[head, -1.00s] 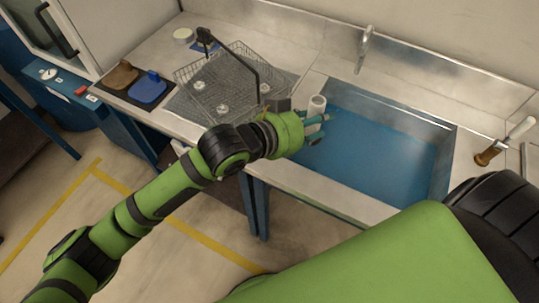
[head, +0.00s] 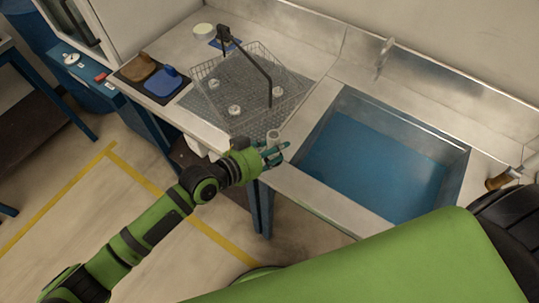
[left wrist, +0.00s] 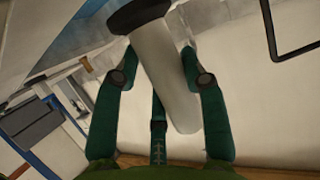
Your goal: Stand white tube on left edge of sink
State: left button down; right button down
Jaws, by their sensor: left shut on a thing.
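The white tube (head: 273,136) shows only in small part in the head view, at the fingers of my left gripper (head: 274,153). In the left wrist view the tube (left wrist: 167,75) runs between the green fingers, with a dark end at the top of the picture. My left gripper is shut on it. The gripper is at the counter strip left of the sink (head: 350,170), near its front corner. The tube's lower end is hidden in the head view, so I cannot tell whether it touches the counter. My right gripper is not in view.
A wire basket (head: 207,92) stands on a grey mat just behind the gripper. A dark tray (head: 130,72) with a brown and a blue piece lies farther left. A tap (head: 384,58) rises behind the sink. A brown-ended tool (head: 499,181) lies at the right.

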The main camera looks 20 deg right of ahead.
aim_at(269, 159)
pick_arm(q)
jog(key=shift+w+a+f, duration=0.3)
jog(key=shift+a+f, duration=0.15)
jog(key=shift+f, duration=1.9)
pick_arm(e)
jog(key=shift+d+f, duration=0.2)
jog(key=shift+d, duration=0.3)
pick_arm(q)
jog(key=shift+f+b, duration=0.25)
jog(key=shift+b, duration=0.25)
jog(key=c, duration=0.7)
grip_release()
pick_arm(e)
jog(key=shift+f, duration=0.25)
pick_arm(q)
jog(key=shift+r+p, duration=0.25)
jog(key=shift+p, duration=0.1)
jog(key=b+v, duration=0.1)
jog(key=v, duration=1.1)
jog(key=shift+b, duration=0.4)
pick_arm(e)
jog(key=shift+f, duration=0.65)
